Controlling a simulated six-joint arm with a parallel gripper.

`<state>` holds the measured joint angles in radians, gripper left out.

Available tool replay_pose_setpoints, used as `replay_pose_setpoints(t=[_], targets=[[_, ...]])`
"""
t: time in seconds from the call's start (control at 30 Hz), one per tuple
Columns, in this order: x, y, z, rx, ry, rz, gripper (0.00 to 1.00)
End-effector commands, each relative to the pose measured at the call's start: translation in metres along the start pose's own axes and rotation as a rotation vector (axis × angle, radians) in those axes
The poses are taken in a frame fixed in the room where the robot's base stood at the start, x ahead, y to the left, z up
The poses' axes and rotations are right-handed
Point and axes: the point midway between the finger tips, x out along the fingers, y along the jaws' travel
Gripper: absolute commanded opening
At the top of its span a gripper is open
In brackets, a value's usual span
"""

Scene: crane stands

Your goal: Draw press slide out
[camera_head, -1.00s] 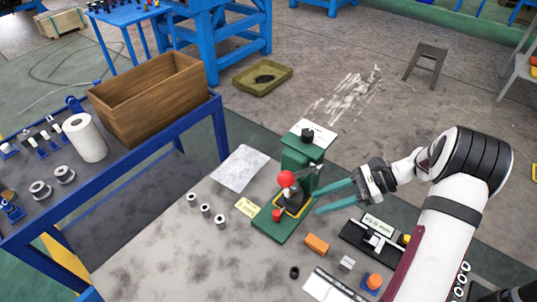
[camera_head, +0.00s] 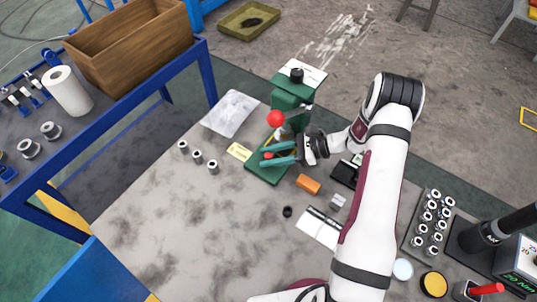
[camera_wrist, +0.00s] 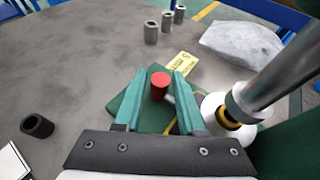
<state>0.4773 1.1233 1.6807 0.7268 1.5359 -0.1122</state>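The green press (camera_head: 291,94) stands on the table on a green base (camera_head: 257,172), with a red ball (camera_head: 276,118) on its lever. A small red knob (camera_wrist: 160,80) shows low at its front in the wrist view; I take it for the slide's handle. My gripper (camera_head: 266,156) has its teal fingers at the press front. In the wrist view my gripper (camera_wrist: 161,76) is open, with one finger on each side of the knob and small gaps visible. The slide's body is mostly hidden by the fingers.
Several metal bushings (camera_head: 197,157) stand left of the press. A yellow tag (camera_head: 239,151) and a clear bag (camera_head: 231,113) lie beside it. An orange block (camera_head: 308,184) and a black ring (camera_head: 287,211) lie in front. The table's left front is clear.

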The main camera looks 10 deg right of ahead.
Motion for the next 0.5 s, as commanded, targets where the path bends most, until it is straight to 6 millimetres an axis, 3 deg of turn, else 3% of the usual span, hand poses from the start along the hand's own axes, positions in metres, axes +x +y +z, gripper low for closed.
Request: replay_pose_setpoints(t=[0.33, 0.5], targets=[[0.0058, 0.0001, 0.0001, 0.000, 0.000, 0.000, 0.39], [0.0055, 0.0000, 0.0001, 0.000, 0.000, 0.000, 0.09]])
